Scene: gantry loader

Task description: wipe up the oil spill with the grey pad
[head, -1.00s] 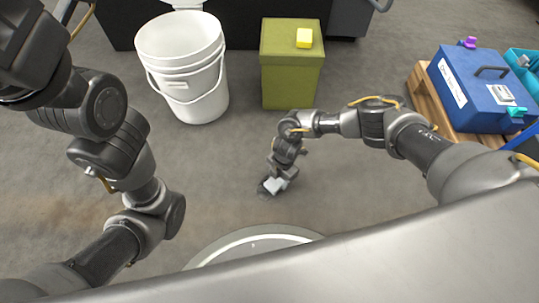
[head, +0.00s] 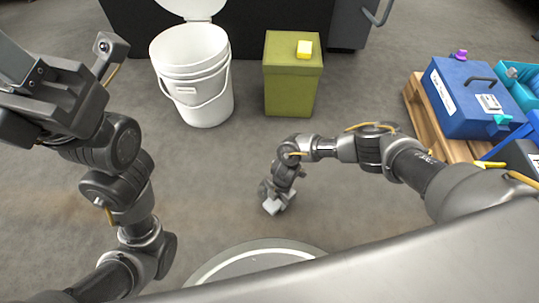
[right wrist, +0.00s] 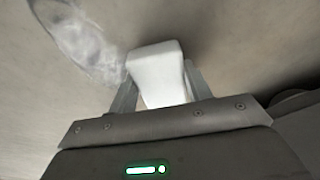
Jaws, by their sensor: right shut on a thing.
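The pale grey pad (head: 272,206) is held low at the floor in front of my base. In the right wrist view the pad (right wrist: 157,72) sits between the two fingers of my right gripper (right wrist: 155,85), which is shut on it. A glossy, smeared patch of oil (right wrist: 85,45) shows on the floor left of the pad in that view. In the head view I cannot make the oil out clearly; my right gripper (head: 273,198) and wrist cover that spot. My left gripper (head: 25,85) is raised at the left edge, its fingertips not clearly visible.
A white bucket (head: 205,98) with its lid up stands at the back left. A blue case (head: 465,105) rests on a wooden pallet (head: 425,115) at the right. The middle floor is clear.

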